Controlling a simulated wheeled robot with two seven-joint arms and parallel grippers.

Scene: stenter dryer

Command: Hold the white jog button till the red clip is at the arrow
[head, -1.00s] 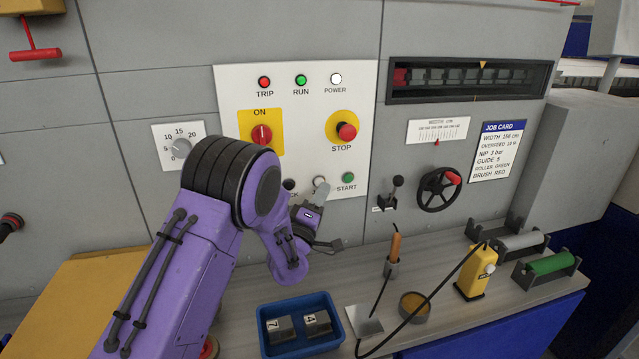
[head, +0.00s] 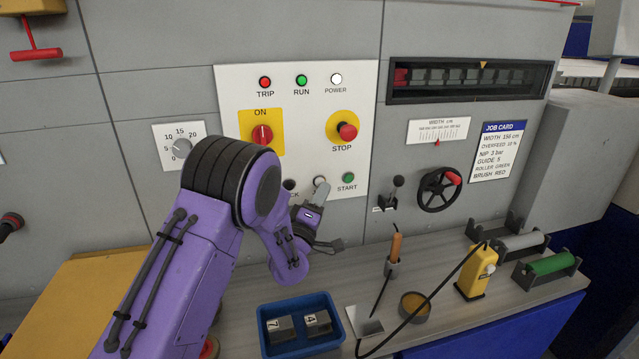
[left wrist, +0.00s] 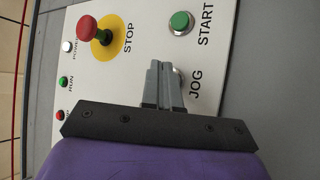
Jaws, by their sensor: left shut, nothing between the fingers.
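My left gripper (head: 320,188) is shut and empty, with its fingertips at the lower part of the white control panel. In the left wrist view the closed fingers (left wrist: 161,68) are beside the JOG label and cover most of the jog button. Only a pale edge of the jog button (left wrist: 179,74) shows; I cannot tell whether it is pressed in. The red clip (head: 400,76) is at the far left of the dark window. The yellow arrow (head: 483,65) is above the window's middle, well to the right of the clip. My right gripper is out of view.
The red STOP button (head: 347,131) is above my gripper, and the green START button (head: 348,178) is close on its right. A black button (head: 289,184) is on its left. Below, a blue bin (head: 263,325) and a yellow device (head: 475,280) stand on the bench.

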